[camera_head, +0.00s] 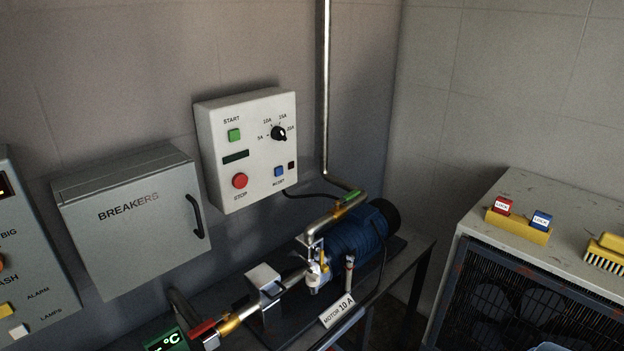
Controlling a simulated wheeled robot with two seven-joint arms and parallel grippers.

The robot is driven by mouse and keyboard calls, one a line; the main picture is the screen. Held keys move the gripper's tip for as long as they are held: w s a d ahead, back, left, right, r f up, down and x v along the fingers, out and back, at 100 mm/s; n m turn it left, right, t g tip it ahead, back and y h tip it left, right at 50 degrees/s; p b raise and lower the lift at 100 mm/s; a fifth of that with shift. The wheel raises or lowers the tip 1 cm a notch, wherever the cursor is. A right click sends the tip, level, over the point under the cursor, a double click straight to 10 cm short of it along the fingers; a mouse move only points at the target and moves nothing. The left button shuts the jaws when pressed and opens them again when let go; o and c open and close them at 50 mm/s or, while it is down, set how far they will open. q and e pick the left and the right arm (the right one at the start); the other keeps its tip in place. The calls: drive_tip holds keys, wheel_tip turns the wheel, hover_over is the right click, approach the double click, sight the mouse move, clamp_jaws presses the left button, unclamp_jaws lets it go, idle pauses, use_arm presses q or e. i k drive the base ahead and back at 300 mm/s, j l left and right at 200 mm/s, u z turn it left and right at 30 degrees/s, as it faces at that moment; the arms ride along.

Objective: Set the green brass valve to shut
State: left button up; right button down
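The green-handled brass valve (350,197) sits on the metal pipe behind the blue motor, below the control box. Its small green handle looks roughly in line with the pipe, but it is too small to be sure. A second brass valve (229,324) with a red handle (202,329) is on the lower pipe at the bottom. Neither of my grippers shows in the head view, and nothing touches the green handle.
The control box (248,150) and grey breaker cabinet (132,222) hang on the wall. A vertical pipe (326,90) rises behind. A cabinet at right carries a yellow lock holder (518,227).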

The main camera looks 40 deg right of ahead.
sight(351, 195)
drive_tip(key=z, duration=1.35)
